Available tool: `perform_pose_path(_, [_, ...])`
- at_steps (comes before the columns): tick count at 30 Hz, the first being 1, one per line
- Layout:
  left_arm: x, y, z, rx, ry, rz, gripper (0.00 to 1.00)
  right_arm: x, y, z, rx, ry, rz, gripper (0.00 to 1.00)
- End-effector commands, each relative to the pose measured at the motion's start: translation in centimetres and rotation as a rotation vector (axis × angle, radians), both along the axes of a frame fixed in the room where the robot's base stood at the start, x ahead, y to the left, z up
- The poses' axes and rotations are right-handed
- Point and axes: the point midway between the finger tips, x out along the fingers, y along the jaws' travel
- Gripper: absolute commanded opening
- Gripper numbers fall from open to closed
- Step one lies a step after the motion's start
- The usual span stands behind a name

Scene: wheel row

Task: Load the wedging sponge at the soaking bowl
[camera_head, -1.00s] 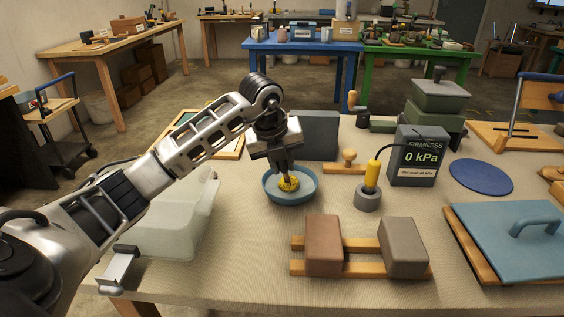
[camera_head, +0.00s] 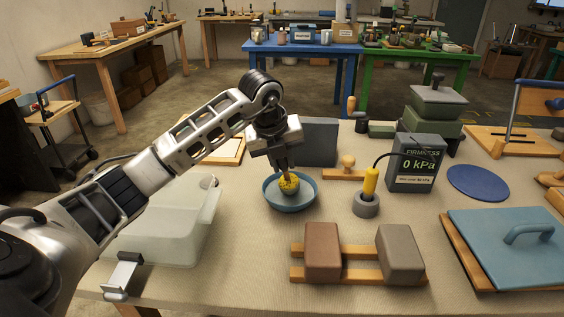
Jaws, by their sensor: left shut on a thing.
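The yellow sponge (camera_head: 289,186) is at the blue soaking bowl (camera_head: 271,200), inside its rim. My left gripper (camera_head: 288,174) reaches down over the bowl from above and is shut on the sponge, whose top is partly hidden by the fingers. I cannot tell whether the sponge touches the bowl's floor. My right gripper is not in view.
Right of the bowl, a yellow-handled probe (camera_head: 371,181) stands in a grey ring, wired to a firmness meter (camera_head: 416,162) reading 0 kPa. Two clay blocks (camera_head: 323,251) (camera_head: 400,252) rest on wooden rails in front. A translucent tub (camera_head: 160,225) lies left, under my arm.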

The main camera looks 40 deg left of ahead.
Motion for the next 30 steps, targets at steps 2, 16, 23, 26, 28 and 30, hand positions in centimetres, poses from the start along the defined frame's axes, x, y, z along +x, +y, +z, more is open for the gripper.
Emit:
perform_pose_path(2, [0.0, 0.0, 1.1, 0.001, -0.002, 0.000, 0.00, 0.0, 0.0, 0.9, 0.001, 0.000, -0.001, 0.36])
perform_pose_path(16, [0.0, 0.0, 4.2, 0.000, -0.001, 0.000, 0.00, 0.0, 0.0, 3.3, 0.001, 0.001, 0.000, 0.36])
perform_pose_path(23, [0.0, 0.0, 4.1, 0.000, -0.001, 0.000, 0.00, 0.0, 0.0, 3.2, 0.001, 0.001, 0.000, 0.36])
perform_pose_path(26, [0.0, 0.0, 4.1, 0.000, -0.001, 0.000, 0.00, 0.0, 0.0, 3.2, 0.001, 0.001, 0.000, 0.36])
perform_pose_path(28, [0.0, 0.0, 4.1, 0.000, -0.001, 0.000, 0.00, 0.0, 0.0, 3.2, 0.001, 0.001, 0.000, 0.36])
perform_pose_path(30, [0.0, 0.0, 4.1, 0.000, -0.001, 0.000, 0.00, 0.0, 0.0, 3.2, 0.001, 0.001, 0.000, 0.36])
